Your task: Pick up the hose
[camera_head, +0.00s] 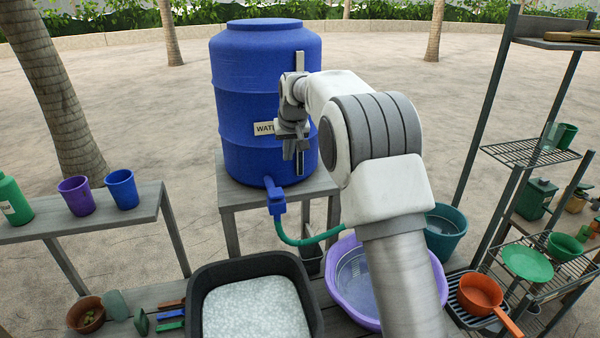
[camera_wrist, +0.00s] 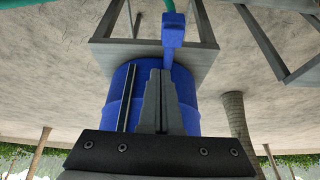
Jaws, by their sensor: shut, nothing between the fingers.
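The green hose (camera_head: 297,241) runs from the blue tap (camera_head: 276,200) at the foot of the blue water barrel (camera_head: 240,90). It curves down and right towards the purple basin (camera_head: 345,318); its far end is hidden behind my arm. My gripper (camera_head: 298,168) is in front of the barrel, above and a little right of the tap, apart from the hose. In the wrist view its fingers (camera_wrist: 160,78) are together and empty. That view is upside down, with the tap (camera_wrist: 173,32) beyond the fingertips. A green strip at its top left edge may be the hose.
The barrel stands on a grey wooden stand (camera_head: 235,192). A black tray (camera_head: 200,300) of pale grains lies in front, with a teal pot (camera_head: 445,229) at right. A left shelf (camera_head: 85,222) holds cups; a metal rack (camera_head: 527,152) stands right. Open ground lies behind.

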